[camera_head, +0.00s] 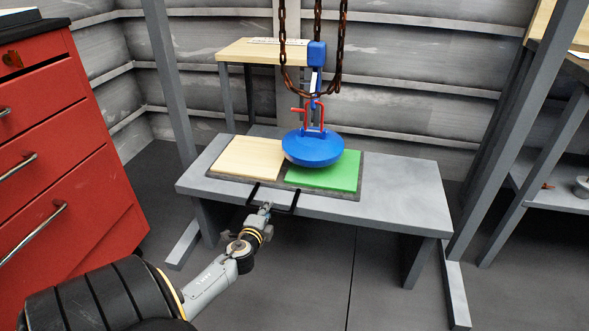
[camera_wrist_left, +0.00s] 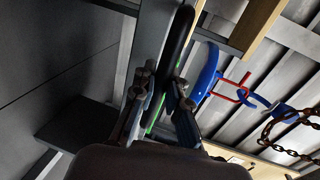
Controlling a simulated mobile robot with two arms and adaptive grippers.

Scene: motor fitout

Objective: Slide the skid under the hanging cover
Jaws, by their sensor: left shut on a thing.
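The skid (camera_head: 325,195) is a flat dark-edged board on the grey bench, with a pale wood panel (camera_head: 243,158) on the left and a green panel (camera_head: 338,174) on the right. The round blue cover (camera_head: 312,152) with a red handle hangs from a hook, above the green panel in the head view. The gap below it is hard to judge. My left gripper (camera_head: 266,207) is shut on the skid's black front handle (camera_head: 284,209). The handle bar (camera_wrist_left: 180,38) passes between the fingers (camera_wrist_left: 162,88) in the left wrist view. My right gripper is not in view.
The bench (camera_head: 400,191) has bare room right of the skid. Rusty chains (camera_head: 342,50) and a blue hoist block (camera_head: 317,53) hang above. Grey frame posts (camera_head: 170,75) stand on both sides. A red drawer cabinet (camera_head: 75,140) is on the left, and a wooden-topped table (camera_head: 250,50) behind.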

